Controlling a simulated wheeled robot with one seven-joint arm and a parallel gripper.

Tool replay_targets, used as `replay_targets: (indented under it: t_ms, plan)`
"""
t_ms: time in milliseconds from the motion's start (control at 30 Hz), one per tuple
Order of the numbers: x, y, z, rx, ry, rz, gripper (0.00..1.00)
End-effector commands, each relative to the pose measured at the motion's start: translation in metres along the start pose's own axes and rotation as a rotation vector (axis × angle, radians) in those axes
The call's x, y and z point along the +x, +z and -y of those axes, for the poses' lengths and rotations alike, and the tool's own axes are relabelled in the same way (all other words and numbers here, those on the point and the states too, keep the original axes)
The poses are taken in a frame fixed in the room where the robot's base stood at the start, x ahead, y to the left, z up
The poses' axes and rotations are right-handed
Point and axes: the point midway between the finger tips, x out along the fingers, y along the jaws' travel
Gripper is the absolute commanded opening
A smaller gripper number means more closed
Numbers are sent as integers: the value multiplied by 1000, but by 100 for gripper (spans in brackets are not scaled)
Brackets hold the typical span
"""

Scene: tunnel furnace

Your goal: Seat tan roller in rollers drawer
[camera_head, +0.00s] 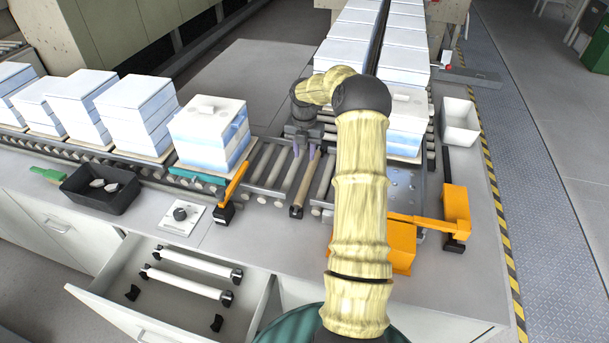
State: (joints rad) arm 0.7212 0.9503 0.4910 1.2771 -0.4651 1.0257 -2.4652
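The tan roller (304,182) lies in the gap of the roller conveyor, slanting toward the front edge, with a dark end cap at its near end. My gripper (304,152) points down over its far part. The two purple-tipped fingers are visibly apart; the roller shows near the right finger, and I cannot tell whether they touch. The rollers drawer (102,302) is pulled out at the front left. Two white rollers (188,284) sit in it on black holders. In front of them, two black holders (132,292) stand empty.
White block stacks (208,125) on boards stand on the conveyor to the left, and more stand behind. An orange stop arm (236,182) is left of the gap. A black tray (100,192) and a dial (181,214) are on the counter. My arm hides part of the right side.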

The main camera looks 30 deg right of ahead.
Motion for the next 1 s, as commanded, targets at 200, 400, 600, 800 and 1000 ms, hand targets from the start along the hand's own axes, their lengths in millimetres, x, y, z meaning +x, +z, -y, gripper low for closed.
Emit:
replay_targets:
  t_ms: [200, 400, 600, 800, 1000]
  plan:
    - [34, -1, 0, 0, -1, -5, 34]
    - [66, -1, 0, 0, -2, -4, 34]
    - [98, -1, 0, 0, -2, -3, 34]
    - [128, -1, 0, 1, 0, -3, 34]
    - [147, 0, 0, 1, 0, 0, 34]
